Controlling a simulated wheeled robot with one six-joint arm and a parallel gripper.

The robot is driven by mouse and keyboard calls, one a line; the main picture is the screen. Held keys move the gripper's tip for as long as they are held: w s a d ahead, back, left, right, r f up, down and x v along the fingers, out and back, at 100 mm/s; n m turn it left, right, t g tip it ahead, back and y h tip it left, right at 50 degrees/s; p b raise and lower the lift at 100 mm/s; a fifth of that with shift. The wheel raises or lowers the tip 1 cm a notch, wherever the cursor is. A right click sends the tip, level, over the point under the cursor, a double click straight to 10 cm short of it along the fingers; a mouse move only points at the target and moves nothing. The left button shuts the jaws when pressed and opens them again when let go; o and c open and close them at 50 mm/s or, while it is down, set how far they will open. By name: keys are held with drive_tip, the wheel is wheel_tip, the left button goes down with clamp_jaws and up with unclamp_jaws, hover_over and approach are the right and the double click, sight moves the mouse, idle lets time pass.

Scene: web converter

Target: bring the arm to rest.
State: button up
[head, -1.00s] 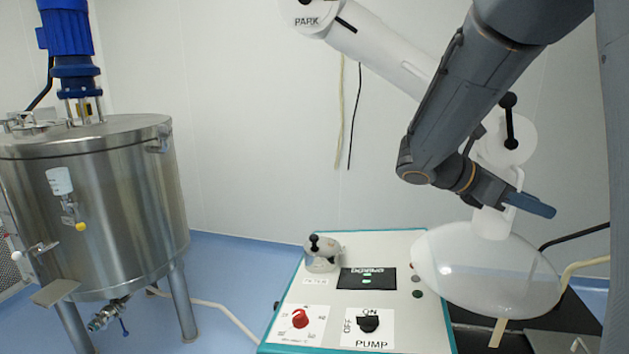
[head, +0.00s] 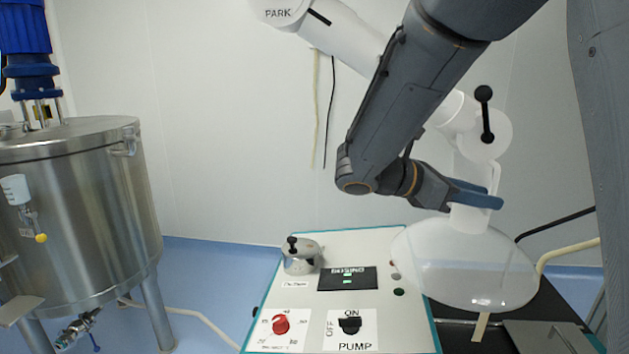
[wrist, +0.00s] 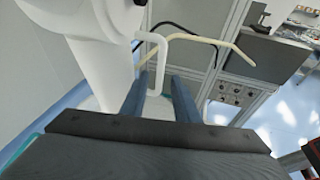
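A white jointed extraction arm (head: 345,40) marked PARK at its upper joint carries a clear dome hood (head: 465,275) on a white neck. A thin white bent handle (head: 496,178) stands beside the neck, and the handle (wrist: 163,60) also shows in the wrist view. My gripper (head: 482,197) is at the neck and handle, above the dome. In the wrist view my gripper (wrist: 160,95) has its two blue fingers apart, with the handle's lower end between or just beyond their tips. I cannot tell whether they touch it.
A control box (head: 340,275) with a red knob and PUMP switch stands below left of the hood. A steel tank (head: 75,205) with a blue motor is at the left. Hoses and cables (head: 560,250) run right of the hood. Blue floor lies between tank and box.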

drive_tip(key=s+a+f+m+g+y+p, duration=0.2)
drive_tip(key=s+a+f+m+g+y, duration=0.15)
drive_tip(key=s+f+m+y, duration=0.55)
drive_tip(key=s+a+f+m+t+y+p, duration=0.2)
drive_tip(key=s+a+f+m+t+y, duration=0.1)
drive_tip(key=a+f+m+y, duration=0.3)
wheel_tip(320, 180, down, 2)
drive_tip(key=a+m+t, duration=0.1)
drive_tip(key=a+m, duration=0.1)
drive_tip(key=m, duration=0.1)
drive_tip(key=shift+s+f+m, duration=0.15)
drive_tip(key=shift+s+m, duration=0.15)
drive_tip(key=shift+m, duration=0.1)
